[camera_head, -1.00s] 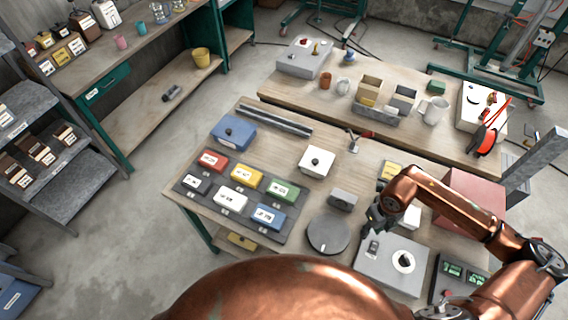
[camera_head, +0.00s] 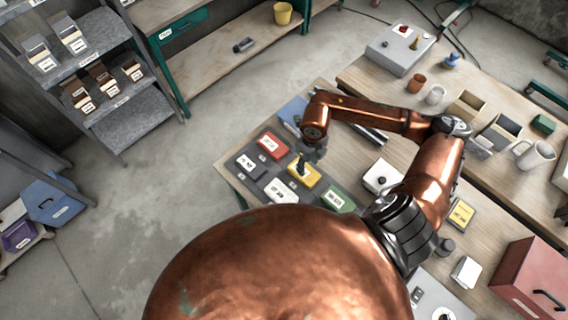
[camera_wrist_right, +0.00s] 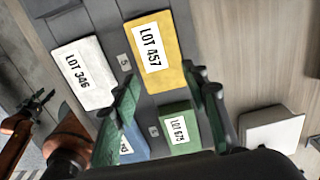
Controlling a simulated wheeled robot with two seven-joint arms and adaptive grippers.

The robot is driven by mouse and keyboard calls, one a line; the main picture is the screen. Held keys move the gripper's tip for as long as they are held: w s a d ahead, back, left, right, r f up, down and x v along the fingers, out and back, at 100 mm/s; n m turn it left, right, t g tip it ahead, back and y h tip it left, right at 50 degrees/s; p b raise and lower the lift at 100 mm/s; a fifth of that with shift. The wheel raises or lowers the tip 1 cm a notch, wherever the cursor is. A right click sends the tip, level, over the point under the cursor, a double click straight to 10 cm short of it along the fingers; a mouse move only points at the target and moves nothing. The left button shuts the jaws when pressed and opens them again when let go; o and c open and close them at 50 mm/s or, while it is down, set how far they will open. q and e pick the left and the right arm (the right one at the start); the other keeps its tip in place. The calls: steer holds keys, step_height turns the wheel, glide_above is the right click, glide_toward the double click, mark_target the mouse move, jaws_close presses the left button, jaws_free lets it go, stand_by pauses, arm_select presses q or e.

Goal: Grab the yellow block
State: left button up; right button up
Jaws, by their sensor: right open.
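The yellow block (camera_head: 308,176) lies in the labelled block tray on the table, between red and green blocks. My right gripper (camera_head: 303,160) is over it and hides part of it. In the right wrist view the yellow block (camera_wrist_right: 155,50), marked LOT 457, lies ahead of the open fingers of my right gripper (camera_wrist_right: 160,76). Nothing is between the fingers; I cannot tell the height left above the block. A copper arm with a dark gripper, seemingly my left gripper (camera_wrist_right: 38,105), shows at the left edge of the wrist view; its jaws are unclear.
Close by are a white block (camera_wrist_right: 84,72), a green block (camera_wrist_right: 179,130), a partly hidden blue block (camera_wrist_right: 135,143) and a red block (camera_head: 272,145). A white box (camera_wrist_right: 271,128) stands right of the tray. Another yellow labelled item (camera_head: 461,213) lies farther right.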

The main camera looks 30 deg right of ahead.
steer(key=o, duration=0.5)
steer(key=shift+w+a+f, duration=0.1)
steer(key=shift+w+f, duration=0.05)
steer(key=shift+f, duration=0.5)
steer(key=shift+w+a+f, duration=0.1)
steer(key=shift+f, duration=0.5)
steer(key=shift+c, duration=0.2)
steer(key=shift+o, duration=0.8)
steer(key=shift+f+p, duration=0.35)
steer(key=shift+p, duration=0.1)
steer(key=shift+o, duration=0.5)
steer(key=f, duration=0.2)
steer(key=f+p, duration=0.1)
steer(key=shift+w+f, duration=0.3)
steer(key=shift+f, duration=0.45)
arm_select(q)
steer(key=shift+r, duration=1.05)
arm_select(e)
steer(key=c, duration=1.8)
